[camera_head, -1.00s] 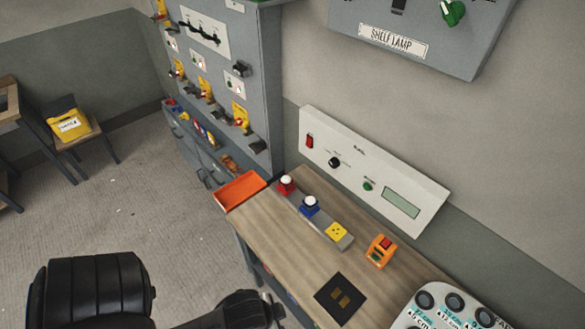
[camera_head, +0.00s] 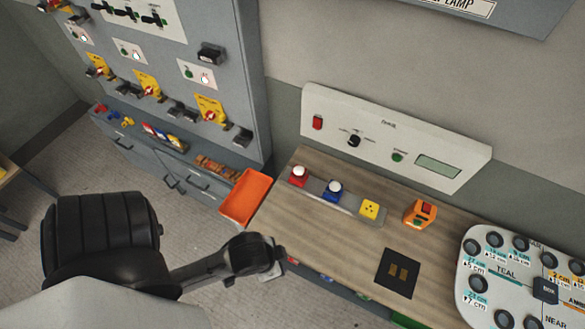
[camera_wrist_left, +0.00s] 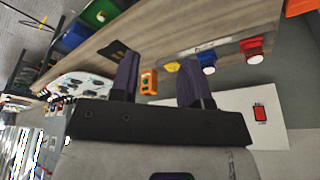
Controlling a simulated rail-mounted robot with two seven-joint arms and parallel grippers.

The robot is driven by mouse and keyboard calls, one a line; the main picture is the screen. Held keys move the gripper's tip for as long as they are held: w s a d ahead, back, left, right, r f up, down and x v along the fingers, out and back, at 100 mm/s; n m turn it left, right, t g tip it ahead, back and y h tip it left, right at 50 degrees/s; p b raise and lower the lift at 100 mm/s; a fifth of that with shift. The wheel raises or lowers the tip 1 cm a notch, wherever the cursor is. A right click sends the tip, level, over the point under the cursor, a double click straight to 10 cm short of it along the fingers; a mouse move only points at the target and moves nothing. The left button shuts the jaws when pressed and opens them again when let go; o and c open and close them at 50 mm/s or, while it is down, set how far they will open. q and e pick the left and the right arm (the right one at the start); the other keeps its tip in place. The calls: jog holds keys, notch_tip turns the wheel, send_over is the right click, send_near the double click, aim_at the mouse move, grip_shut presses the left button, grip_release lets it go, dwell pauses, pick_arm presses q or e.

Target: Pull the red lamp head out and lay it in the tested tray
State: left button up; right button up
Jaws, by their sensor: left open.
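The red lamp head (camera_head: 299,176), with a white dome, stands upright at the left end of a grey strip on the bench. It also shows in the left wrist view (camera_wrist_left: 252,46). A blue lamp head (camera_head: 333,189) and a yellow socket-like block (camera_head: 370,209) sit beside it on the strip. An orange tray (camera_head: 246,197) lies at the bench's left end; no label is readable on it, and it looks empty. My left gripper (camera_wrist_left: 157,62) is open and empty, apart from the lamp heads. In the head view it is in front of the bench edge. My right gripper is not in view.
An orange device (camera_head: 420,214) and a black pad (camera_head: 398,272) are on the bench. A white control panel (camera_head: 390,140) stands behind the strip. A board with dials (camera_head: 520,275) is at the right. A grey cabinet with yellow switches (camera_head: 212,110) stands beyond the tray.

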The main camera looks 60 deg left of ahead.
pick_arm(q)
jog(key=shift+w, duration=0.1)
jog(key=shift+o, duration=1.3)
jog(key=shift+w+d+f+m, duration=0.15)
jog(key=shift+w+f+m, duration=0.05)
jog(key=shift+f+m, duration=0.15)
jog(key=o, duration=0.5)
jog(key=w+f+m+b, duration=0.2)
jog(key=f+m, duration=0.1)
jog(key=w+f+m+h+b, duration=0.1)
jog(key=w+f+m, duration=0.2)
jog(key=m, duration=0.1)
jog(key=w+f+m+g+b, duration=0.1)
jog(key=w+f+m+b, duration=0.1)
jog(key=w+f+m, duration=0.1)
jog(key=shift+d+f+m+b, duration=0.1)
jog(key=shift+f+m+b, duration=0.15)
jog(key=shift+f+b, duration=0.1)
jog(key=shift+c, duration=0.2)
jog(key=m+g+y+b, duration=0.1)
jog(key=m+g+b, duration=0.2)
jog(key=m+b, duration=1)
send_over(299, 169)
jog(key=p, duration=0.3)
jog(key=f+m, duration=0.2)
jog(key=shift+m, duration=0.4)
jog(key=shift+f, duration=0.15)
